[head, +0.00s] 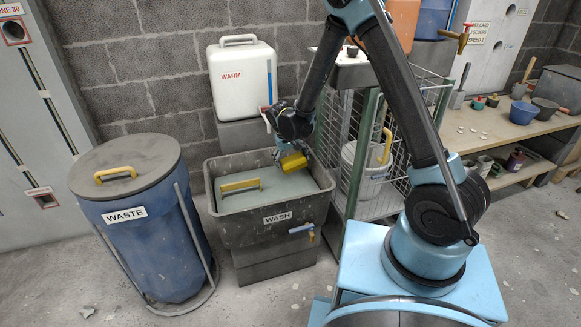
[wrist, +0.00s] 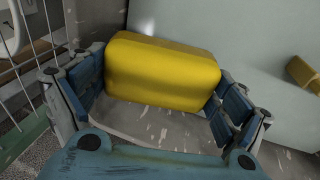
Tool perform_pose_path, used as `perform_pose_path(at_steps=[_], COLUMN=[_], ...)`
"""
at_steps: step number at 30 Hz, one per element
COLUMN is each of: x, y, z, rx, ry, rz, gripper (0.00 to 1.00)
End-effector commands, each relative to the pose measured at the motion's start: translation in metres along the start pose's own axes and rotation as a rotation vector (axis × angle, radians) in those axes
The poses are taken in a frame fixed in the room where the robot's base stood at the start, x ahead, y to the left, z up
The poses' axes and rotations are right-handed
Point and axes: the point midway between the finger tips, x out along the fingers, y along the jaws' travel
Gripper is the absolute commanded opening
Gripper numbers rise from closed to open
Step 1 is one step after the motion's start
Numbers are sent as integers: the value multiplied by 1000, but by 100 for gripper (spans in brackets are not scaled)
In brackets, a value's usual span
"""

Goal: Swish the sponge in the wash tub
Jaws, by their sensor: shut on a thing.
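The yellow sponge (head: 293,161) is held by my gripper (head: 280,153) over the right part of the grey wash tub (head: 270,236), which has a WASH label on its front. In the wrist view, the sponge (wrist: 163,70) sits between the two blue finger pads of my gripper (wrist: 155,95), which is shut on it. The tub holds pale grey-green water (head: 225,199), also in the wrist view (wrist: 260,85). The sponge appears close to the water, but I cannot tell if it touches. A yellow handle (head: 240,184) shows at the left of the tub.
A blue WASTE bin (head: 155,245) with a grey lid stands left of the tub. A white WARM container (head: 242,80) stands behind it. A wire-mesh cart with a white bucket (head: 364,170) is close on the right. A tap (head: 302,229) sticks out at the tub's front.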

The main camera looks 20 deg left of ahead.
Motion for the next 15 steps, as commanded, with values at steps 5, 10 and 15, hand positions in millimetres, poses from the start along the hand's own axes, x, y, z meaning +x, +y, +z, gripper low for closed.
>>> perform_pose_path(at_steps=[5,10,15], x=[-17,-33,-48], y=[4,9,13], z=[-2,-4,-6], rx=[0,0,0], ry=[0,0,0], rz=[0,0,0], gripper=[64,64,64])
